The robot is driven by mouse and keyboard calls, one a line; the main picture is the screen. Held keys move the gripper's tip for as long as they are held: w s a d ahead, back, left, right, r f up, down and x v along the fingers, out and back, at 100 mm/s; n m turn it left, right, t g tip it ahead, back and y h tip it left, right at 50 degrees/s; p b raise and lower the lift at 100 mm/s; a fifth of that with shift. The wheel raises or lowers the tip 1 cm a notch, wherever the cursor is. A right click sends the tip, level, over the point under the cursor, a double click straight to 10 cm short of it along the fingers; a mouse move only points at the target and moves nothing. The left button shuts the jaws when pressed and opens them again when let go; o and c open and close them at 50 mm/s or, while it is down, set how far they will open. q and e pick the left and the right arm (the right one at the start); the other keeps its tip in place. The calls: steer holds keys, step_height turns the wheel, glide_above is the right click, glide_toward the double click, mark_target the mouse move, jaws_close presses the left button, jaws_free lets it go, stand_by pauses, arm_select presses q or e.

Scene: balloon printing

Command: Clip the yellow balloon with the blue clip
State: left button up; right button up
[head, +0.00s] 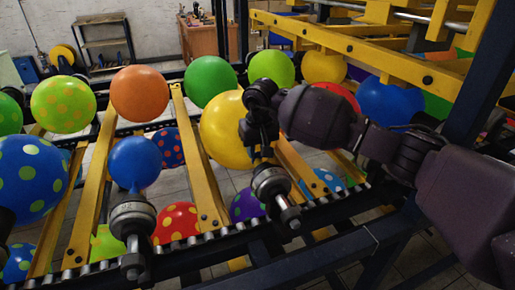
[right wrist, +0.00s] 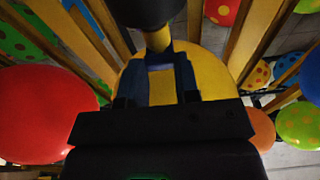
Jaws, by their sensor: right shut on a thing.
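The large plain yellow balloon (head: 222,132) is on the rack in the middle of the head view, with its right side partly behind my right gripper (head: 261,145). In the right wrist view the yellow balloon (right wrist: 211,74) lies beyond the gripper, and its narrow neck (right wrist: 157,41) meets a dark round nozzle (right wrist: 150,10). My right gripper is shut on the blue clip (right wrist: 184,75), whose two arms point toward the neck. The neck appears in line with the clip's opening; I cannot tell whether the clip is around it. My left gripper is not in view.
A metal nozzle (head: 272,182) stands just below the gripper. A small blue balloon (head: 135,163) sits on another nozzle to the left. Yellow rails (head: 198,160) cross the dark frame. Several coloured balloons crowd around, including a red one (right wrist: 40,113) in the wrist view.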

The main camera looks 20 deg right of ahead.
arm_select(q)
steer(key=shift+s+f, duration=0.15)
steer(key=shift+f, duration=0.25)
arm_select(e)
steer(key=shift+f, duration=0.35)
steer(key=o, duration=0.9)
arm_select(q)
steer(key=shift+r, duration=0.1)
arm_select(e)
steer(key=shift+r, duration=0.1)
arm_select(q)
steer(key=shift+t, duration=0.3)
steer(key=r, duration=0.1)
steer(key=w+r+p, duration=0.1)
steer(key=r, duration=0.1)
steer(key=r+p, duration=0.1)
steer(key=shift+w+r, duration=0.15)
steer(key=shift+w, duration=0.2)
arm_select(e)
steer(key=r, duration=0.6)
steer(key=s+r, duration=0.1)
steer(key=r, duration=0.1)
steer(key=shift+s+r, duration=0.1)
steer(key=shift+r, duration=0.3)
